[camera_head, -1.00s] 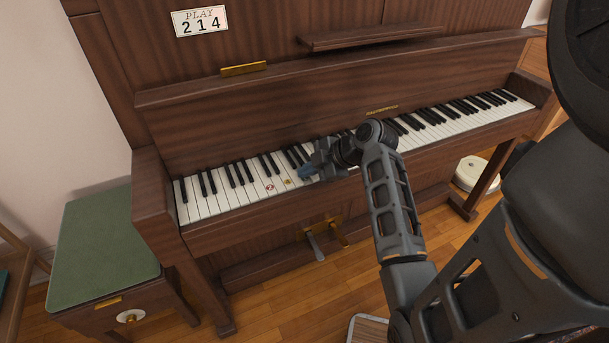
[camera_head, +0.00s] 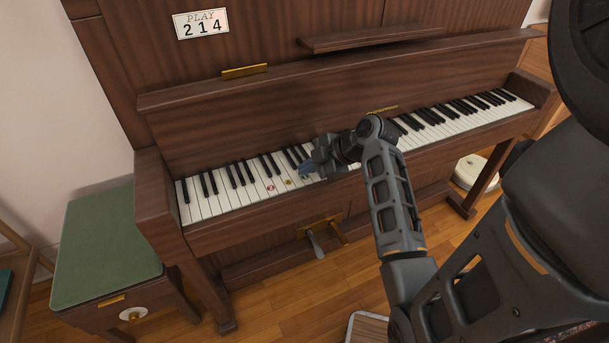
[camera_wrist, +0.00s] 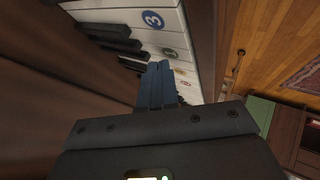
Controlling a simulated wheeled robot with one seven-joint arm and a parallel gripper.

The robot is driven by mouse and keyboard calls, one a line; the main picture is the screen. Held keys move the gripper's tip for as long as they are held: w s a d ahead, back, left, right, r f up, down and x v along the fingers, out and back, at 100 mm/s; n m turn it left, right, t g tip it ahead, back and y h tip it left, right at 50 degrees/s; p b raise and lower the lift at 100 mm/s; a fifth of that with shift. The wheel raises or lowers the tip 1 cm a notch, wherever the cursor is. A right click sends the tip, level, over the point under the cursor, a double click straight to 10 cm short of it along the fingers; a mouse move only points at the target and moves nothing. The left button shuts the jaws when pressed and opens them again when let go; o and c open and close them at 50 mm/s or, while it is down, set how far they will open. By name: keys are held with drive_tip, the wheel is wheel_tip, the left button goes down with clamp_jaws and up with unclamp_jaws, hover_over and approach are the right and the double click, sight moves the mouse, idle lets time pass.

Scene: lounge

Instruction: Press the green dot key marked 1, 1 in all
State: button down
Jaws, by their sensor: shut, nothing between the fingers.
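The piano keyboard (camera_head: 225,200) runs across the upright piano. In the wrist view a small green dot (camera_wrist: 170,53) marks a white key just beyond my gripper's fingertips; its number is too small to read. My gripper (camera_wrist: 159,68), with blue fingers, is shut and empty, close to the keys. I cannot tell whether it touches one. In the head view my gripper (camera_head: 306,171) is over the keyboard's left-middle part, and the green dot cannot be made out there.
A blue dot marked 3 (camera_wrist: 152,19) lies beyond the green one. A yellow dot (camera_head: 289,181) and a red dot (camera_head: 271,188) lie left of my gripper. A card reading PLAY 214 (camera_head: 201,23) is above. A green-topped bench (camera_head: 105,240) stands left.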

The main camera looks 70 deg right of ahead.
sight(308, 178)
drive_tip(key=shift+r+p, duration=2)
drive_tip(key=shift+r, duration=0.6)
drive_tip(key=shift+f, duration=0.1)
drive_tip(key=shift+m, duration=0.7)
drive_tip(key=a+f, duration=0.1)
drive_tip(key=a, duration=0.1)
drive_tip(key=w+a+f, duration=0.1)
drive_tip(key=a, duration=0.2)
drive_tip(key=shift+w+a+f, duration=0.2)
drive_tip(key=shift+a+f, duration=0.1)
drive_tip(key=shift+f, duration=0.1)
drive_tip(key=s+a+f+m+h, duration=0.1)
drive_tip(key=s+a+m, duration=0.1)
drive_tip(key=a, duration=0.6)
drive_tip(key=s+a+f+m+h, duration=0.1)
drive_tip(key=a+m, duration=0.1)
drive_tip(key=a, duration=0.6)
drive_tip(key=s+a+r+m+t+y, duration=0.2)
drive_tip(key=s+a+r+t, duration=0.3)
drive_tip(key=s+a+r, duration=0.8)
wheel_tip(308, 178, up, 3)
drive_tip(key=shift+s+a+r+t+y, duration=0.2)
drive_tip(key=shift+s+a+t+y, duration=0.15)
drive_tip(key=shift+y, duration=0.25)
